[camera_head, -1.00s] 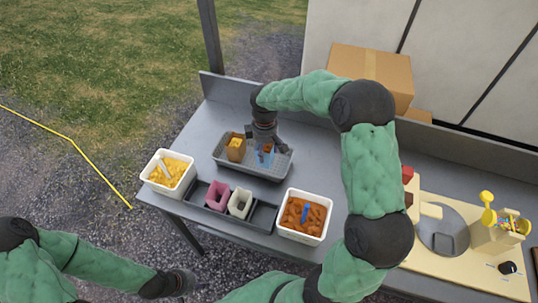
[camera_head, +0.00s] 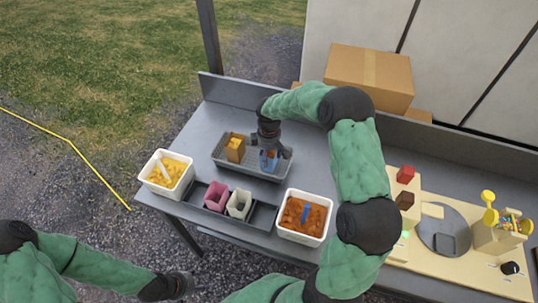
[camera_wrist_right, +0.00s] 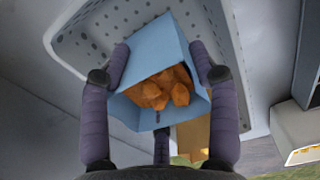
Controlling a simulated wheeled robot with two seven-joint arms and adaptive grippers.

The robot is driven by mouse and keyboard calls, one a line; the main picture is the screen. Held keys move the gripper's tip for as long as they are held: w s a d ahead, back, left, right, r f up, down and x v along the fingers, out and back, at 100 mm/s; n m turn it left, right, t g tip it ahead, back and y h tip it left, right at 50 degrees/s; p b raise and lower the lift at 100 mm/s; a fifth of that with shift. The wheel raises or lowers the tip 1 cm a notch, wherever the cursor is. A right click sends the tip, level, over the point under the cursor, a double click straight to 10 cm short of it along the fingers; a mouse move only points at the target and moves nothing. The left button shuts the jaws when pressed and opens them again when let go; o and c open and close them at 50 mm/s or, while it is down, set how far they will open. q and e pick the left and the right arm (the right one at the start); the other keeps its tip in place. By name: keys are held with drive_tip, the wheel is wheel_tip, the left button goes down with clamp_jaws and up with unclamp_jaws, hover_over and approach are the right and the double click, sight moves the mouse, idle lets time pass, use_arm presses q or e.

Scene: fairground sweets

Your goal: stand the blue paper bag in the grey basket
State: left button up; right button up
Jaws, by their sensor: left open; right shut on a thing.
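The blue paper bag (camera_head: 265,163) is in my right gripper (camera_head: 273,154), which is shut on it at the right half of the grey basket (camera_head: 222,160). In the right wrist view the bag (camera_wrist_right: 158,50) is open-mouthed with orange pieces inside, between the fingers of the gripper (camera_wrist_right: 162,75). The perforated wall of the basket (camera_wrist_right: 75,45) shows behind it. I cannot tell whether the bag's base touches the basket floor. My left gripper (camera_head: 183,285) is open and empty, low at the left, away from the table.
A brown bag (camera_head: 235,150) stands in the left half of the basket. A white tub of yellow pieces (camera_head: 150,182), a dark rack (camera_head: 262,217) with pink and cream bags, and a white tub of orange pieces (camera_head: 288,232) line the front edge. A cardboard box (camera_head: 370,75) stands behind.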

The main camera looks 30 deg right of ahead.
drive_tip(key=shift+f, duration=0.15)
drive_tip(key=o, duration=0.9)
drive_tip(key=shift+r, duration=0.25)
wheel_tip(320, 180, up, 12)
drive_tip(key=p, duration=0.1)
drive_tip(key=shift+p, duration=0.3)
drive_tip(key=shift+f, duration=0.15)
